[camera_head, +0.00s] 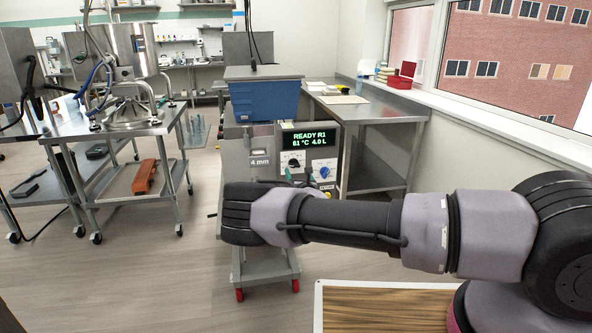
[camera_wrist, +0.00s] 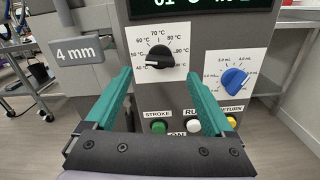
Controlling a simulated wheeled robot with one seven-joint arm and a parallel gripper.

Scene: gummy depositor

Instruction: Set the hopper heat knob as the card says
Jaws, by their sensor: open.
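The hopper heat knob (camera_wrist: 160,58) is black, on a white dial plate marked in °C from 40 at lower left up over 70 at the top. Its white mark points to the lower left, near 40 °C. My gripper (camera_wrist: 158,75) is open, with one green finger on each side below the knob; I cannot tell any contact. In the head view the heat dial (camera_head: 293,160) shows small above my arm, which hides much of the gripper. I cannot make out a card with a setting.
A blue volume knob (camera_wrist: 234,80) sits right of the heat dial. Green, white and yellow buttons (camera_wrist: 194,127) lie below, close to the fingers. A "4 mm" plate (camera_wrist: 77,51) is at left. A steel bench (camera_head: 375,108) stands behind right, a machine table (camera_head: 120,125) at left.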

